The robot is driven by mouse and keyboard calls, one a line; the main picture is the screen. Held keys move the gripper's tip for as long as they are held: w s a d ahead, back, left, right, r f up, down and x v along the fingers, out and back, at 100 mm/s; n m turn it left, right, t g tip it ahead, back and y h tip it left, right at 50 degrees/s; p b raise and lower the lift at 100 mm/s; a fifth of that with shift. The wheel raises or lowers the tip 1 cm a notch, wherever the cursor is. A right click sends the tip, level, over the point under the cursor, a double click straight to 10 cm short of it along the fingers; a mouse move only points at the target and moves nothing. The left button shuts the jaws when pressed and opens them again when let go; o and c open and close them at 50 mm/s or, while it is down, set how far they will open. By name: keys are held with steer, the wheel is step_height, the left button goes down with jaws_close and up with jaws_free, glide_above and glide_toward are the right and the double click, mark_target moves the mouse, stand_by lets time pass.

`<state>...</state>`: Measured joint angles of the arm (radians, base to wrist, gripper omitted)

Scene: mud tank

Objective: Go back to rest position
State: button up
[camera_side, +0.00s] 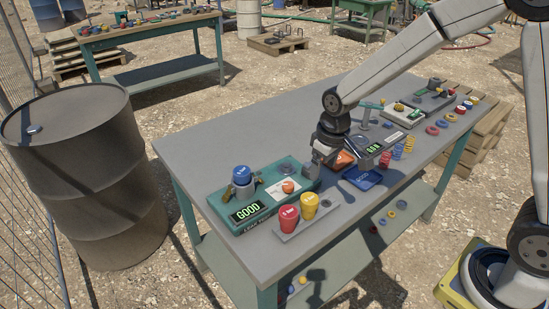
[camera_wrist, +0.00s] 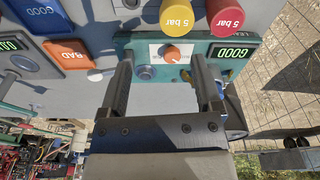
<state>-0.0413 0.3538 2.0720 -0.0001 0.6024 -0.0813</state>
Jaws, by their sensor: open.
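My gripper (camera_side: 318,165) is over the work table, beside the right end of the teal leak tester (camera_side: 262,213). In the wrist view my gripper (camera_wrist: 162,75) shows two fingers spread apart with nothing held between them. The tester also shows in the wrist view (camera_wrist: 187,48), with its orange knob (camera_wrist: 173,54) and a green GOOD display. A blue-capped part (camera_side: 242,175) stands on the tester. A red cylinder (camera_side: 289,218) and a yellow cylinder (camera_side: 309,205) stand on a small tray in front; both read 5 bar in the wrist view.
The grey table (camera_side: 215,140) is clear at its back left. A blue GOOD tray (camera_side: 362,177), an orange BAD tray (camera_side: 343,160), springs and rings lie to the right. A rusty drum (camera_side: 85,175) stands left of the table.

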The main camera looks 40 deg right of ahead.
steer(key=s+d+m+t, duration=0.1)
steer(key=s, duration=1.1)
steer(key=shift+d, duration=0.35)
steer(key=shift+s+r, duration=0.1)
